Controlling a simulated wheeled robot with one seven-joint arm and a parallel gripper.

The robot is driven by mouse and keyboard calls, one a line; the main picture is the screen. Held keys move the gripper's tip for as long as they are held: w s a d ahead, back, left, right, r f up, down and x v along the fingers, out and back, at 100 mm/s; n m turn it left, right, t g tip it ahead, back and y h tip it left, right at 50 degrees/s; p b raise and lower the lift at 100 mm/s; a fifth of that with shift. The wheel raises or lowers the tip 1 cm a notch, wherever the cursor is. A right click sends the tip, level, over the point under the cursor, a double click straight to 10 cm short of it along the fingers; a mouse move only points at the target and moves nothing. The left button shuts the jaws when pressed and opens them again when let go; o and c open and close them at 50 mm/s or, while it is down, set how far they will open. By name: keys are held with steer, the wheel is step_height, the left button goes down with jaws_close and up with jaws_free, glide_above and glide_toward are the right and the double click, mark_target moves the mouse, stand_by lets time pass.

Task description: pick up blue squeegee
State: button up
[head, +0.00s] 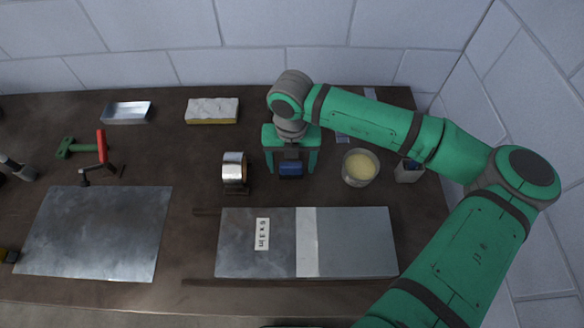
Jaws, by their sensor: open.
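The blue squeegee (291,169) shows as a small dark blue block in the head view, on the bench right of the tape roll. My green gripper (291,166) is open and comes down from above, with one finger on each side of the blue piece. The gripper body and wrist hide the back part of the squeegee. I cannot tell whether the fingers touch it.
A tape roll (234,170) stands close left of my gripper, and a bowl of yellowish paste (360,167) close right. A grey duct panel (350,243) lies in front. A metal sheet (95,235) and a red-handled tool (102,147) lie left.

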steer(key=shift+s+a, duration=0.1)
steer(key=shift+s, duration=0.1)
steer(key=c, duration=1.2)
steer(key=shift+r, duration=0.15)
steer(key=shift+r, duration=0.6)
steer(key=s+r, duration=0.4)
steer(key=s+d+r, duration=0.1)
steer(key=s+r, duration=0.2)
steer(key=s, duration=0.2)
steer(key=s+d+r, duration=0.1)
steer(key=s+r, duration=0.3)
steer(key=shift+s+d+r, duration=0.15)
steer(key=shift+s+r, duration=0.15)
steer(key=shift+s, duration=0.05)
